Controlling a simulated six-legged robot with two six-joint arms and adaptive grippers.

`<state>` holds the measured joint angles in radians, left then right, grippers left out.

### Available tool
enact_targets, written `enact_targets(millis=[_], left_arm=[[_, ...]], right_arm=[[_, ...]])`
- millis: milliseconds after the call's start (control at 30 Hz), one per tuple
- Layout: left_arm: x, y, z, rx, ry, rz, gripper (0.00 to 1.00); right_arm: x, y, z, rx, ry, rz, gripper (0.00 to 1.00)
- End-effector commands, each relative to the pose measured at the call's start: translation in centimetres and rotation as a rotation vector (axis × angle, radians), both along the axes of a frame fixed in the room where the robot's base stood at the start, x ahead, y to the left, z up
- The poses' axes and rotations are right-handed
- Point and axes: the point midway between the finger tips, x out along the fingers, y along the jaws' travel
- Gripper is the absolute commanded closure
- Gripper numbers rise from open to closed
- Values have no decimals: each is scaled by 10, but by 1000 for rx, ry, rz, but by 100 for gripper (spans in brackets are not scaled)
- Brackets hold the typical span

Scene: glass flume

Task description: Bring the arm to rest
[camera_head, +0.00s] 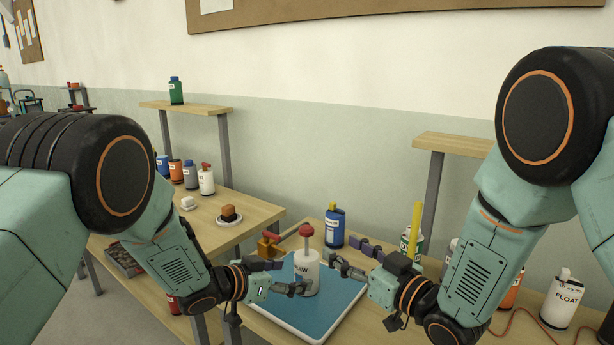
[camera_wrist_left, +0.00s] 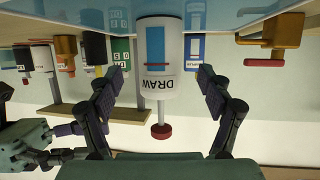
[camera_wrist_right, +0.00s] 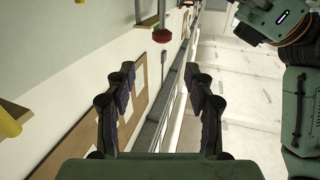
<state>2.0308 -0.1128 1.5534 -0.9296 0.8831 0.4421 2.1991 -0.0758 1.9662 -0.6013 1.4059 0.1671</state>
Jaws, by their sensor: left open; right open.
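A white bottle labelled DRAW (camera_head: 306,272) with a red knob on top stands upright on a blue-topped tray (camera_head: 338,296). My left gripper (camera_head: 290,277) is open beside it. In the left wrist view the bottle (camera_wrist_left: 155,75) appears upside down between the spread fingers (camera_wrist_left: 162,88), with no visible contact. My right gripper (camera_head: 353,258) is open and empty to the right of the bottle.
A blue bottle (camera_head: 334,227) and an orange clamp-like item (camera_head: 268,244) stand behind the tray. A green container with a yellow stick (camera_head: 416,222) stands behind my right arm. A FLOAT bottle (camera_head: 561,300) is at far right. A side table (camera_head: 240,212) holds several bottles and a dish.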

Motion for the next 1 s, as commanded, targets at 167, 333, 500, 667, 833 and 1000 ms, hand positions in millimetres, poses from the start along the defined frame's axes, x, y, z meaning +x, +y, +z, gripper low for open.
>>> enact_targets(millis=[167,333,500,667,833,1000], left_arm=[[16,-18,-11,0,0,-1,21],[31,-33,-19,0,0,-1,21],[38,-40,-23,-2,0,2,21],[38,-40,-23,-1,1,2,21],[38,-39,-23,-1,1,0,21],[38,-40,-23,-1,1,0,21]], right_arm=[[0,0,0,0,0,0,46],[0,0,0,0,0,0,46],[11,9,0,-3,-4,3,46],[32,26,-1,-2,-2,3,46],[54,42,-1,-2,-1,2,46],[74,57,-1,-1,-1,2,46]])
